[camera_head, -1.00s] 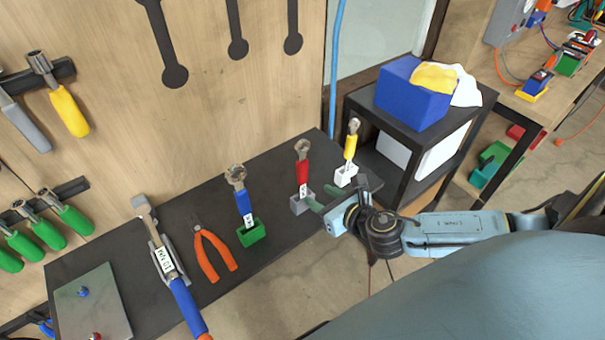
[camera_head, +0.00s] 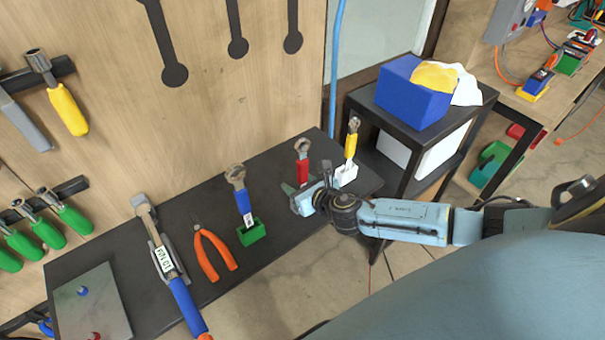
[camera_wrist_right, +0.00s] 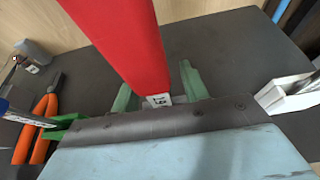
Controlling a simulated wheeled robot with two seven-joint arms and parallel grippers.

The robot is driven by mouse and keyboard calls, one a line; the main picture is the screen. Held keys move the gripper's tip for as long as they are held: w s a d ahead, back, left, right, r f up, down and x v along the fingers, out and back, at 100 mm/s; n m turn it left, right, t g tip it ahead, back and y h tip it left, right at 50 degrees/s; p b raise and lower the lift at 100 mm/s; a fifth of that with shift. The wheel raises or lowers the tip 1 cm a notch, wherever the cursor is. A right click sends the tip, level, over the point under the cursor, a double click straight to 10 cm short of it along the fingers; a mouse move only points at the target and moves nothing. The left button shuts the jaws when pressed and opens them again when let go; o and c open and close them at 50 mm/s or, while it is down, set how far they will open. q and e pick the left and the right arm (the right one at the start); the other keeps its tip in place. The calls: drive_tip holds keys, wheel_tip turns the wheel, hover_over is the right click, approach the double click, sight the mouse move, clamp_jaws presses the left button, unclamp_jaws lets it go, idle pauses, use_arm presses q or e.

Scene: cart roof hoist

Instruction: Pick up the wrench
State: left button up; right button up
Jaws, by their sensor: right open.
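A red-handled wrench (camera_head: 303,168) stands upright on the dark bench; in the wrist view its red handle (camera_wrist_right: 122,40) fills the upper middle, with a small white label at its lower end. My right gripper (camera_head: 299,188) is open at this wrench, and in the wrist view its green fingers (camera_wrist_right: 157,90) lie on either side of the handle. Its holder is hidden behind my gripper. A blue-handled wrench (camera_head: 241,197) stands in a green holder (camera_head: 252,233), and a yellow-handled wrench (camera_head: 351,144) in a white holder (camera_head: 347,174). My left gripper is not in view.
Orange pliers (camera_head: 214,254) and a long blue-handled tool (camera_head: 184,300) lie on the bench (camera_head: 110,238). A black side stand (camera_head: 440,118) with a blue box (camera_head: 410,97) is close on the right. A wooden tool wall rises behind.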

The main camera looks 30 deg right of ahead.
sight(303, 160)
clamp_jaws()
wheel_tip(303, 160, up, 9)
drive_tip(key=p, duration=0.2)
drive_tip(key=shift+p, duration=0.4)
drive_tip(key=shift+r, duration=0.55)
